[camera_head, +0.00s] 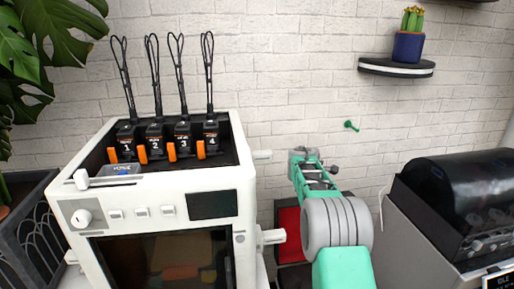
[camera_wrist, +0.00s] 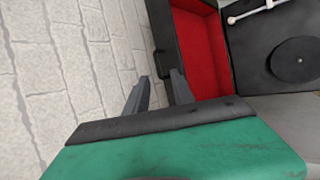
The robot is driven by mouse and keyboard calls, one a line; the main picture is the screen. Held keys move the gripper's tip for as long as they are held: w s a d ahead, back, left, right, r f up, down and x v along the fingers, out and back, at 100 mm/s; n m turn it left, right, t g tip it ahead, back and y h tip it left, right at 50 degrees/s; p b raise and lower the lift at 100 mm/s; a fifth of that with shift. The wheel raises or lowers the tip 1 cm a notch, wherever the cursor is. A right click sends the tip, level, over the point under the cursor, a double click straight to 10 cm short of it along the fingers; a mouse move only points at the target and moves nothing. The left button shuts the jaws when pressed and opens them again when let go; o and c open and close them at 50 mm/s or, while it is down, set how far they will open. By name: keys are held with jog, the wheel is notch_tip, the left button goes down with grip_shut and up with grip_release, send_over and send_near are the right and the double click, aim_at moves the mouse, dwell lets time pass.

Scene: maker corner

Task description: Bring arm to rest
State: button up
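My gripper (camera_wrist: 160,82) shows in the wrist view with its two grey fingers apart and nothing between them. The fingers point toward a brick wall (camera_wrist: 60,60) and the near side of a black box with a red inside (camera_wrist: 203,50). In the head view my teal and grey arm reaches away from me, right of the white machine (camera_head: 170,190). The fingers cannot be made out clearly there.
The red-lined box (camera_head: 289,222) is partly hidden behind my arm. The white machine, with several black cartridges (camera_head: 183,137) on top, stands close at left. A grey unit with a dark cover (camera_head: 455,200) stands at right. A wall shelf (camera_head: 396,67) holds a cactus (camera_head: 409,45).

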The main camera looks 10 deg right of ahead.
jog(key=s+a+r+m+y, duration=0.1)
jog(key=s+a+r+m, duration=0.3)
jog(key=s+a, duration=0.35)
jog(key=s+a+r+m+y, duration=0.2)
jog(key=s+a+r+m, duration=0.1)
jog(key=s+a, duration=0.45)
jog(key=s+a+f+m+g, duration=0.1)
jog(key=s+a+m, duration=0.2)
jog(key=s, duration=0.5)
jog(key=s+a+f+m+y, duration=0.1)
jog(key=s+a, duration=0.3)
jog(key=s, duration=0.4)
jog(key=s+a+f+m+g+y, duration=0.1)
jog(key=s+a+f+m, duration=0.2)
jog(key=s, duration=0.6)
jog(key=shift+a+f+m+g, duration=0.25)
jog(key=shift+a+m+g, duration=0.05)
jog(key=shift+m, duration=0.5)
